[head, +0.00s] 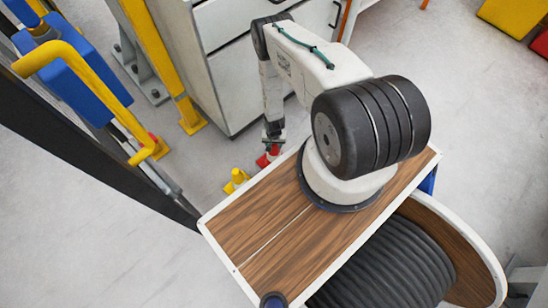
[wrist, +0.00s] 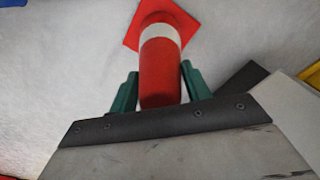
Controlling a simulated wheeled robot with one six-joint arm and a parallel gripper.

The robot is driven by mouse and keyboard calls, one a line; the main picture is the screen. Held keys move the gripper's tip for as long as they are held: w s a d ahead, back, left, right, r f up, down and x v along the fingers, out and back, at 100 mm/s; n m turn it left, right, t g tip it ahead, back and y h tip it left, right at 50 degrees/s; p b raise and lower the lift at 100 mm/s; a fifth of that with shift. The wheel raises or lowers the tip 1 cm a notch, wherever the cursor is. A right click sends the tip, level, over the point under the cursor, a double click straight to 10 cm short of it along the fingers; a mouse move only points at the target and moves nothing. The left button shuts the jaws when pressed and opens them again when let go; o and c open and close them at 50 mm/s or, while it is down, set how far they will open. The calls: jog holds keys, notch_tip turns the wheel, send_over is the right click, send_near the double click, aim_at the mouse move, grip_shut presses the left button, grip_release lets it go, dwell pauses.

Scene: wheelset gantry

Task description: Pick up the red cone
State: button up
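The red cone (wrist: 160,75) has a white band and a square red base, which lies at the far end from my gripper in the wrist view. My gripper (wrist: 160,88) has its two green fingers on either side of the cone's narrow body, close against it with hardly any gap. In the head view, the red cone (head: 266,160) is low by the floor, partly hidden under my gripper (head: 273,142). I cannot tell whether its base touches the floor.
A yellow cone (head: 236,180) stands just left of the red cone. A grey cabinet (head: 228,85) is behind, with a yellow post (head: 160,60) to its left. My wooden deck is in front. Open floor (head: 130,230) lies to the left.

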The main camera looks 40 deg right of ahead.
grip_shut()
jog(key=shift+r, duration=0.15)
